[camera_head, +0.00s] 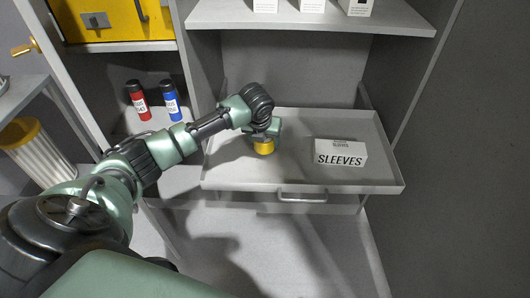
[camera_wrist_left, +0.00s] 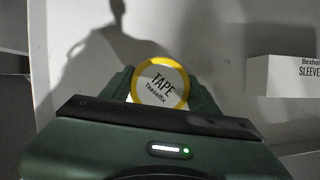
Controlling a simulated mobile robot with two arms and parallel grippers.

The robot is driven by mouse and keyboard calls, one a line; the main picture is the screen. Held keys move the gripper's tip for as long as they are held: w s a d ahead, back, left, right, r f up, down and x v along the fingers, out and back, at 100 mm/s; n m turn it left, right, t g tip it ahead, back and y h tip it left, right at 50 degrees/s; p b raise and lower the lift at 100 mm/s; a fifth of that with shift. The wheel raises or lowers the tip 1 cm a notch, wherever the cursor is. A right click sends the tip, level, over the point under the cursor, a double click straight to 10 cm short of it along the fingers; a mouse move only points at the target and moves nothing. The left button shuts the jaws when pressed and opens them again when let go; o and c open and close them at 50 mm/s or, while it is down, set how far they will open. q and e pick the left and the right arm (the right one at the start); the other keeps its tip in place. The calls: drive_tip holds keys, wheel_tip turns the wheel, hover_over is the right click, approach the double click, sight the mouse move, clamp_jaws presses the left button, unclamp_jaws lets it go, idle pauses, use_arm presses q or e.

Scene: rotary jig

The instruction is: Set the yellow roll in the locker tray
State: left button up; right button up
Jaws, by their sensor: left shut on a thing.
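The yellow roll (camera_head: 264,147) is a short yellow cylinder; its white top face, labelled TAPE, shows in the left wrist view (camera_wrist_left: 160,83) between the two fingers. My left gripper (camera_head: 263,138) is shut on it from above and holds it upright over the left part of the locker tray (camera_head: 290,172). I cannot tell whether the roll touches the tray floor. The tray is a pulled-out grey shelf with a low rim and a front handle. My right gripper is in neither view.
A white SLEEVES box (camera_head: 340,153) stands in the right half of the tray. A red bottle (camera_head: 138,100) and a blue bottle (camera_head: 171,100) stand on a shelf to the left. A grey shelf (camera_head: 310,20) with white boxes is above. The tray's middle is clear.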

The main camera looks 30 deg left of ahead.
sight(265, 149)
use_arm(q)
drive_tip(key=shift+f, duration=0.6)
wheel_tip(265, 149, down, 4)
drive_tip(key=shift+r+b, duration=0.25)
drive_tip(key=shift+b, duration=0.35)
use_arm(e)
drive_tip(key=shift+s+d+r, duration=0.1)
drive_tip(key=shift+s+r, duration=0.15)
use_arm(q)
drive_tip(key=o, duration=1.5)
drive_tip(key=shift+r, duration=0.15)
